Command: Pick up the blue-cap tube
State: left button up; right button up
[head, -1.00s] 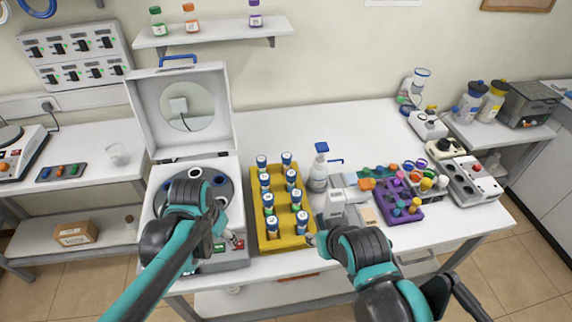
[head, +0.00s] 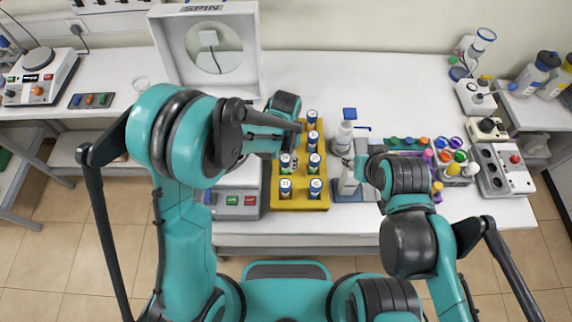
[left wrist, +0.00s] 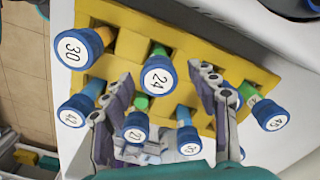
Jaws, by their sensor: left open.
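Several blue-cap tubes with numbered white tops stand in a yellow rack (head: 299,205). In the left wrist view, the tube numbered 24 (left wrist: 157,77) lies between the tips of my left gripper (left wrist: 160,76). The fingers are spread on either side of it and do not visibly grip it. Another blue-cap tube (left wrist: 135,127) is lower between the fingers. The tube numbered 30 (left wrist: 82,47) is outside them to the left. In the head view my left arm reaches over the rack and hides part of it. My right gripper is mostly hidden by its own arm, near the spray bottle.
Small colourful items and a grey device (head: 505,170) crowd the right side. The table's back middle is clear.

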pick_arm(q)
jog(key=shift+s+f, duration=0.1)
jog(key=shift+f, duration=0.4)
jog(key=c, duration=1.3)
jog(key=shift+o, duration=0.2)
jog(key=shift+r, duration=0.1)
